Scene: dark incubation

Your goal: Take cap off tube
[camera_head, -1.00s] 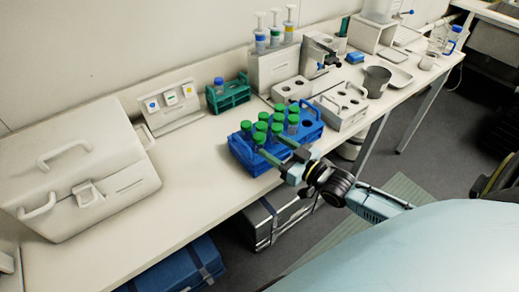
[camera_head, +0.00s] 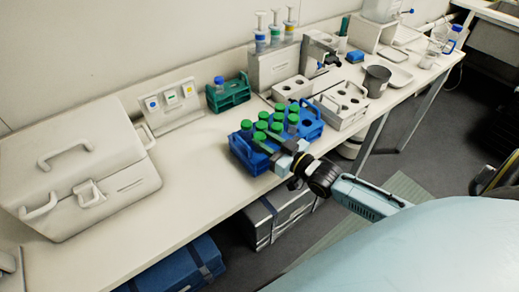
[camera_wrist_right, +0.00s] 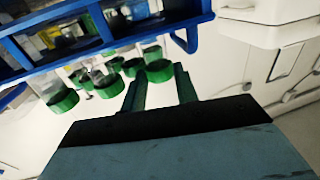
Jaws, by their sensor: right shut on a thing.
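A blue rack (camera_head: 246,158) on the bench holds several clear tubes with green caps (camera_head: 247,125). The rack also shows inverted at the top of the right wrist view (camera_wrist_right: 110,40). My right gripper (camera_head: 267,146) reaches in from the right at the rack's front side. In the right wrist view its two green-tinted fingers (camera_wrist_right: 160,80) point at a green cap (camera_wrist_right: 159,70) and are shut on it at the near row. Its tube stands in the rack and is mostly hidden. My left gripper is not in view.
Neighbouring capped tubes (camera_wrist_right: 62,100) crowd the held one. A green rack (camera_head: 229,94) stands behind and a grey block with holes (camera_head: 342,107) to the right. A large white box (camera_head: 75,170) is at left. Bare bench lies between.

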